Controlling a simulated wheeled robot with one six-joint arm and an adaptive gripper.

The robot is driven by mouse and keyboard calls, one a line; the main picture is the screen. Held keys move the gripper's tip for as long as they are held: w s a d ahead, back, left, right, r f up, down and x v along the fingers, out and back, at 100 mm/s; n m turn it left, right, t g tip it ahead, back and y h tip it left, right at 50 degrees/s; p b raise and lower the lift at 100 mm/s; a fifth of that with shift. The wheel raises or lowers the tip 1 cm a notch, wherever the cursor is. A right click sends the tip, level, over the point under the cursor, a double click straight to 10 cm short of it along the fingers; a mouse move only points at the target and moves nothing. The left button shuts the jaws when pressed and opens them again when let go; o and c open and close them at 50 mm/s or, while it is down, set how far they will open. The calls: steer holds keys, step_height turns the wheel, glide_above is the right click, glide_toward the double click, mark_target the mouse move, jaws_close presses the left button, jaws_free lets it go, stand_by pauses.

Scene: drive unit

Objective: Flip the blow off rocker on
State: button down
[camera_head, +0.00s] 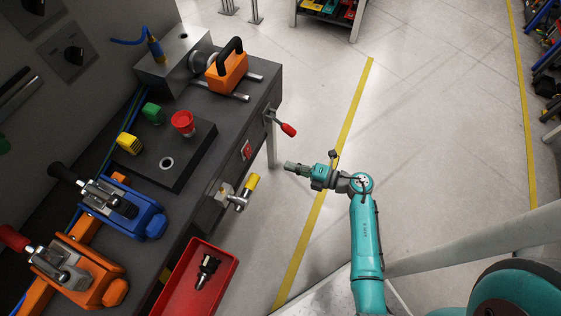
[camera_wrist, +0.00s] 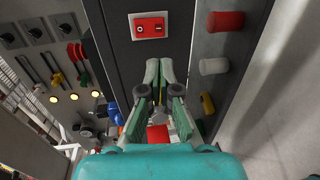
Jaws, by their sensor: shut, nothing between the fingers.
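A red rocker switch (camera_head: 247,150) sits on the dark front face of the workbench. In the wrist view the red rocker plate (camera_wrist: 150,28) shows two small pale marks side by side, above my fingertips. Which side is pressed in cannot be made out, and no label is readable. My gripper (camera_head: 289,167) is to the right of the bench front, apart from the rocker, pointing left toward the bench. In the wrist view my gripper (camera_wrist: 160,66) has its fingertips together with nothing between them.
A red-handled lever (camera_head: 288,129) sticks out from the bench above my gripper. A yellow-handled valve (camera_head: 252,182) juts out below the rocker. A red tray (camera_head: 225,272) with a dark tool is lower down. Open floor lies right of the bench.

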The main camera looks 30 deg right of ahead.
mark_target(250, 155)
steer(key=x, duration=1.2)
steer(key=shift+w+a+f, duration=0.1)
steer(key=shift+w+a, duration=0.15)
steer(key=shift+w, duration=0.05)
steer(key=shift+w+a+f+t, duration=0.15)
steer(key=shift+w+a+t, duration=0.05)
steer(key=shift+w+t, duration=0.1)
steer(key=shift+s, duration=0.1)
